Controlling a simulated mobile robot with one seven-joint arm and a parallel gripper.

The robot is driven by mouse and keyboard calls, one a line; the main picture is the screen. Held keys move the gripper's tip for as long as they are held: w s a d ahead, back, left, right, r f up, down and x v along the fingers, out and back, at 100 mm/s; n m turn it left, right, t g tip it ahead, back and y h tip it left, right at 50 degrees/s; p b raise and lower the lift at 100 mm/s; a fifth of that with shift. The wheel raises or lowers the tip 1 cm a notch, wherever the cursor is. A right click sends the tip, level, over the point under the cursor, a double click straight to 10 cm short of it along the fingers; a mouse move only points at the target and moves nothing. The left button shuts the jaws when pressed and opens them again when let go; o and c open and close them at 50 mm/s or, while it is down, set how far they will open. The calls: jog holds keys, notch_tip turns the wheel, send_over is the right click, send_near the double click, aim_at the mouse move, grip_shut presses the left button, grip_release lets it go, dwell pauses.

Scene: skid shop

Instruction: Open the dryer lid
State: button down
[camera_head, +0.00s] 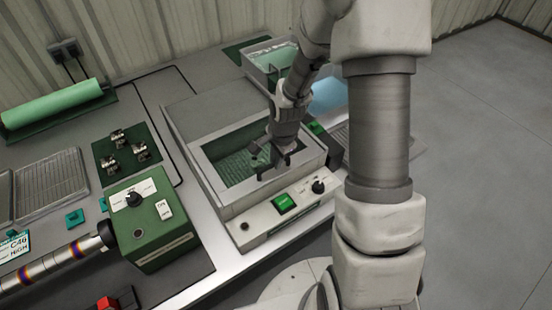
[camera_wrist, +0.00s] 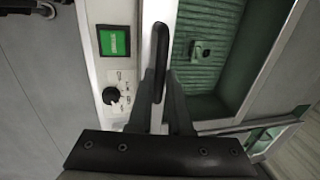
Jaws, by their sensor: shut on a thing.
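The dryer (camera_head: 235,207) is a pale box in the middle of the head view. Its lid (camera_head: 212,180) is a pale frame around a window-like area, and it appears to lie down flat on the box. Green ribbed interior (camera_wrist: 215,25) shows through it. A black bar handle (camera_wrist: 161,45) runs along the lid's front edge in the wrist view. My gripper (camera_head: 272,163) is at that front edge, shut on the handle; its fingers (camera_wrist: 165,85) lie either side of the handle's near end. In the head view my gripper hides the handle.
The dryer's front panel has a green switch (camera_head: 283,203) and a black knob (camera_head: 318,187). A green control box (camera_head: 155,222) stands to the left. A clear tank (camera_head: 262,62) stands behind. The floor at right (camera_head: 480,130) is bare.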

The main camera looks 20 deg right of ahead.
jog(key=shift+w, duration=0.1)
jog(key=w+a+b, duration=0.1)
jog(key=w+a, duration=0.1)
jog(key=w, duration=0.5)
jog(key=w+a+b, duration=0.1)
jog(key=w+a, duration=0.1)
jog(key=w, duration=0.4)
jog(key=w+a, duration=0.2)
jog(key=w, duration=0.5)
jog(key=shift+w+a+b, duration=0.3)
jog(key=shift+a+b, duration=0.1)
jog(key=c, duration=0.8)
grip_release()
jog(key=shift+c, duration=0.2)
jog(key=s+d+r, duration=0.1)
jog(key=s+r, duration=0.2)
jog(key=r, duration=1.4)
jog(key=shift+s, duration=0.15)
jog(key=shift+r, duration=0.15)
